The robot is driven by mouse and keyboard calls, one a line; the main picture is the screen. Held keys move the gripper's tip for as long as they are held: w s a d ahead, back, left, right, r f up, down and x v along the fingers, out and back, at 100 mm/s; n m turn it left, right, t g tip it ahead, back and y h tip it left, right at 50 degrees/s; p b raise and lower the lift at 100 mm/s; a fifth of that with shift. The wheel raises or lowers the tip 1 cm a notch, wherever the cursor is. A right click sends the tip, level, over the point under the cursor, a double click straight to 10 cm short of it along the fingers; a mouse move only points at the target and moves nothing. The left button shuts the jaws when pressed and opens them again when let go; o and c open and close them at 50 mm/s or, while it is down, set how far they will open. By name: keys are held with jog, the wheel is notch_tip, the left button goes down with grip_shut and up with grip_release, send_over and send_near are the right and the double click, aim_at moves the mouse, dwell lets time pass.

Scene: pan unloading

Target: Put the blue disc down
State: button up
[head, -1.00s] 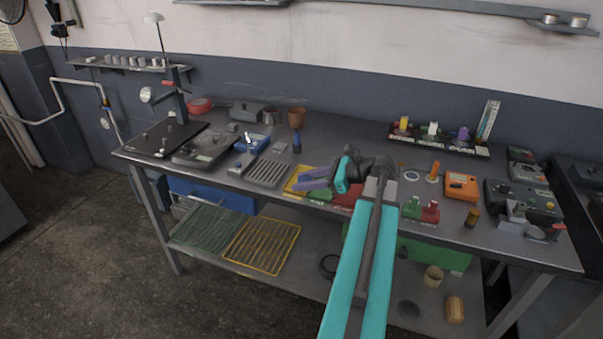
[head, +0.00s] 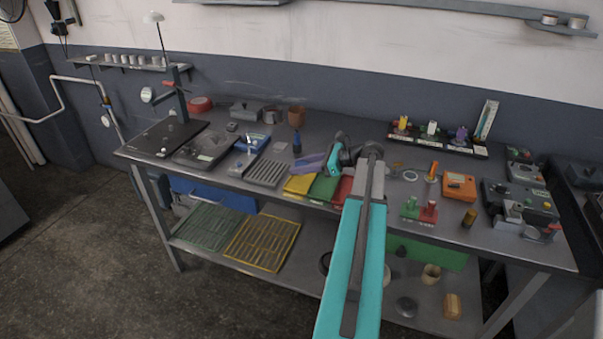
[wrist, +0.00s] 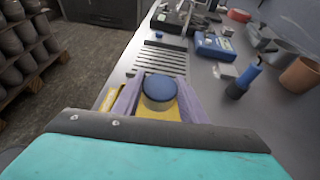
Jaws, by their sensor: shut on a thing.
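The blue disc (wrist: 160,88) shows in the wrist view, round with a dark blue top and a greyish side. My gripper (wrist: 158,92), with purple fingers, is shut on it, one finger on each side. A yellow plate (wrist: 168,114) shows below the disc; I cannot tell the gap between them. In the head view my gripper (head: 308,167) is over the bench behind the yellow plate (head: 299,185), and the disc cannot be made out there.
Green (head: 323,188) and red (head: 342,189) plates lie right of the yellow one. A slotted grey rack (head: 266,172) is to the left. A blue bottle (head: 297,143) and brown cup (head: 296,116) stand behind. Small fixtures crowd the bench's right side.

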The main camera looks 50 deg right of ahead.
aim_at(301, 180)
jog(key=shift+f, duration=0.1)
dwell(0.3)
jog(key=shift+f+p, duration=0.6)
jog(key=shift+f, duration=1.05)
jog(key=shift+f, duration=0.15)
jog(key=o, duration=1.1)
jog(key=b+v, duration=0.3)
jog(key=v, duration=0.8)
jog(key=shift+d, duration=0.1)
jog(key=shift+s+d+r, duration=0.15)
jog(key=shift+s+r, duration=0.15)
jog(key=shift+s, duration=0.1)
jog(key=shift+r, duration=0.1)
